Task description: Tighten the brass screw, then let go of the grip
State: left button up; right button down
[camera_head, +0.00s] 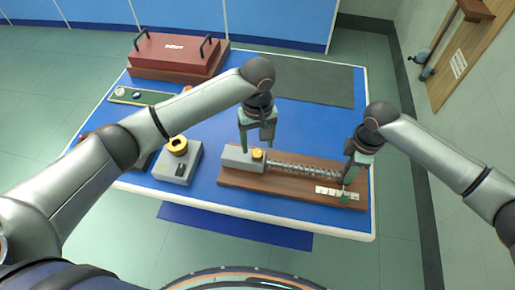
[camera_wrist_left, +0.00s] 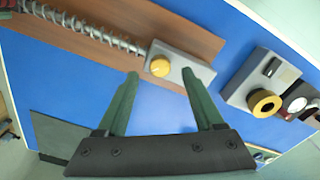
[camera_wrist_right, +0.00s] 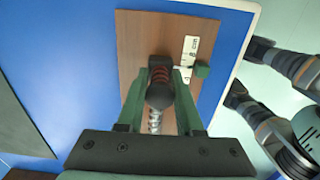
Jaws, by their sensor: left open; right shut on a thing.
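The brass screw (camera_head: 258,154) is a round yellow knob on top of a grey block (camera_head: 235,159) at the left end of a wooden board (camera_head: 280,188). My left gripper (camera_head: 256,148) is open above it, pointing down. In the left wrist view (camera_wrist_left: 160,75) the screw (camera_wrist_left: 160,66) shows just beyond and between the fingertips, with no contact visible. A coil spring (camera_head: 300,169) runs right from the block. My right gripper (camera_head: 347,178) is shut on the dark round grip (camera_wrist_right: 160,95) at the spring's right end. A green pointer (camera_wrist_right: 203,69) sits beside a white scale (camera_wrist_right: 188,58).
A grey box with a yellow ring (camera_head: 178,167) stands left of the board. A red case (camera_head: 172,52) sits at the back left, near a green strip (camera_head: 148,97) with small round pieces. A dark mat (camera_head: 315,83) lies at the back right. Blue table surface is bare between them.

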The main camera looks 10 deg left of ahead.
aim_at(258, 153)
pick_arm(q)
jog(key=shift+f, duration=1.85)
grip_shut()
